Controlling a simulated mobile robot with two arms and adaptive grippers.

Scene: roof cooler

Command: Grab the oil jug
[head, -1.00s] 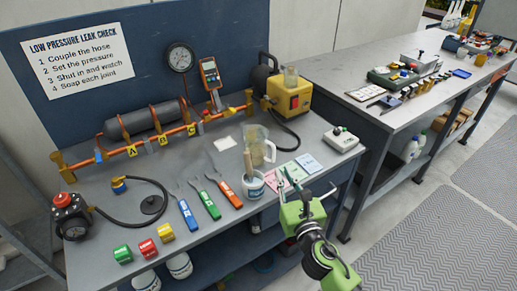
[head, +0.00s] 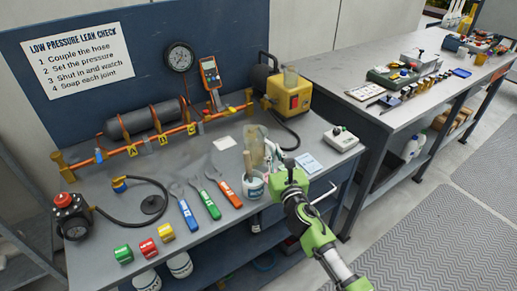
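A translucent beige jug (head: 256,147), which looks like the oil jug, stands upright on the grey bench behind a small white tub. My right gripper (head: 276,162) is at the jug's right side, close to its handle side. Its fingers are small and partly hidden by the green gripper body, so I cannot tell whether they touch the jug or how far apart they are. My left gripper is not in view.
The white tub (head: 252,187) with a brush stands just in front of the jug. Wrenches (head: 207,197) lie to the left. A yellow pump (head: 291,95) and its black hose are behind. A white scale (head: 341,139) sits to the right.

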